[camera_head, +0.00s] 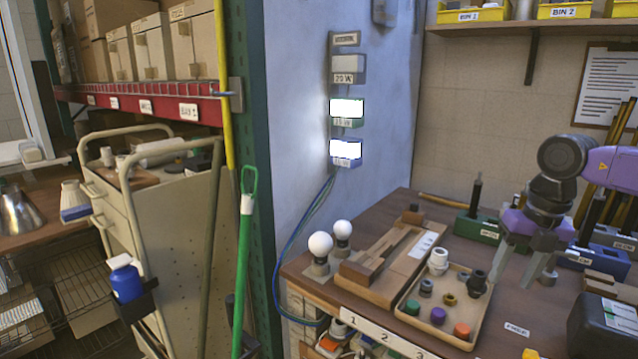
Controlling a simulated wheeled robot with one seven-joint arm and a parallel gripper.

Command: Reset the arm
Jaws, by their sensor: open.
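My gripper (517,276) hangs from the purple arm on the right side of the view, above the wooden workbench (410,210). Its fingers point down and are spread apart, with nothing seen between them. It is right of the shallow tray (484,322), whose white, dark and coloured lamp parts include a white socket-like piece (438,261), a purple piece (438,315) and an orange piece (462,330). Whether the fingertips touch the bench cannot be told.
Two white bulbs (320,245) stand in holders at the bench's left, beside a wooden fixture (375,268). Green (478,230) and blue (580,257) blocks are behind the gripper. A black box (605,325) occupies the front right. Lit panels (346,113) hang on the wall.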

